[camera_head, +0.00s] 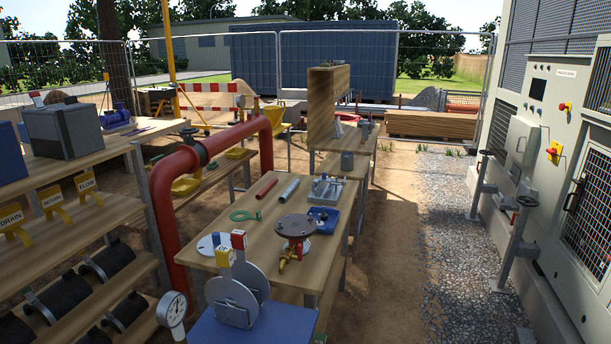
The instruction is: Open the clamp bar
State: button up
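A small grey metal fixture (326,189) with upright parts stands on the wooden workbench (262,221), toward its back right. It may carry the clamp bar, but it is too small to tell the bar apart or whether it is open or shut. My gripper is not in view.
A blue tray (323,220), a dark flange (295,225) over a brass valve, a green ring tool (245,215), a red tube (266,188) and a grey tube (289,189) share the bench. A red pipe (163,225) rises at left. Gravel (455,230) lies right, before grey cabinets.

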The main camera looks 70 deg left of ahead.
aim_at(323, 178)
jog(key=u, duration=0.5)
jog(key=i, duration=0.5)
jog(key=u, duration=0.75)
jog(key=i, duration=0.6)
jog(key=u, duration=0.5)
jog(key=i, duration=0.8)
jog(key=u, duration=0.45)
jog(key=i, duration=1.65)
jog(key=u, duration=0.15)
